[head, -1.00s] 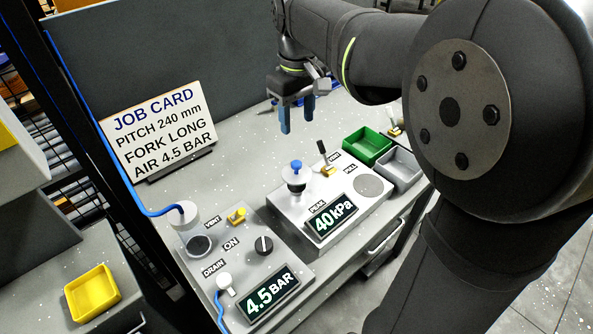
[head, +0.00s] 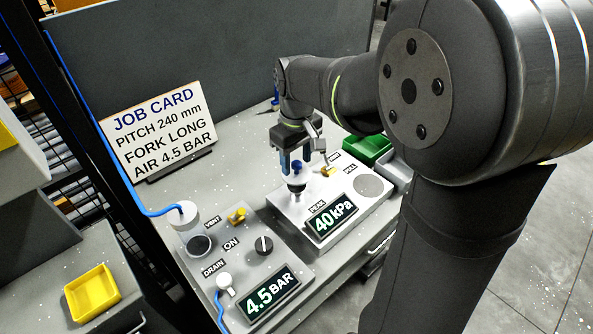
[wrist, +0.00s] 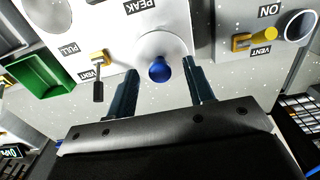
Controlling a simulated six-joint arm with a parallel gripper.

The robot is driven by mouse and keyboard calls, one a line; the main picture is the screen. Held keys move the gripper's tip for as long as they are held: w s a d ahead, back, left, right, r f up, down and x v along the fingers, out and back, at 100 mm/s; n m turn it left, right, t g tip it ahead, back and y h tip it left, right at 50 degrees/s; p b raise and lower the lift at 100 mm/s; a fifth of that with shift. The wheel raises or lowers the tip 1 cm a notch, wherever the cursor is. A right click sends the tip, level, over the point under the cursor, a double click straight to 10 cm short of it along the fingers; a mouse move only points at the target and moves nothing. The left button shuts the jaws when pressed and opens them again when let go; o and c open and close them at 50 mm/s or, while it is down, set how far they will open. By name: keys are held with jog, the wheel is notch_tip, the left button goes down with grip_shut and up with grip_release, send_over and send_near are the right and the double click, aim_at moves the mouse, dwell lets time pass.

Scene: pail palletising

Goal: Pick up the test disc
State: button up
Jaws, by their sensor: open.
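In the wrist view the blue knob (wrist: 160,70) shows from above, over a pale round base. My gripper (head: 295,160) is open and points down right at the knob. In the wrist view its two fingers (wrist: 160,66) stand on either side of the knob, with gaps on both sides. The fingers partly hide the piece in the head view; its lower edge is hard to make out.
A small lever with a yellow base (head: 328,171) stands close to the right of my gripper. A grey round pad (head: 369,185) and a green bin (head: 367,149) are farther right. The air panel with its 4.5 BAR display (head: 270,294) is at front left. The job card (head: 160,125) stands behind.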

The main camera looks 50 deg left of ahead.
jog(key=c, duration=1)
grip_shut()
jog(key=shift+r, duration=0.15)
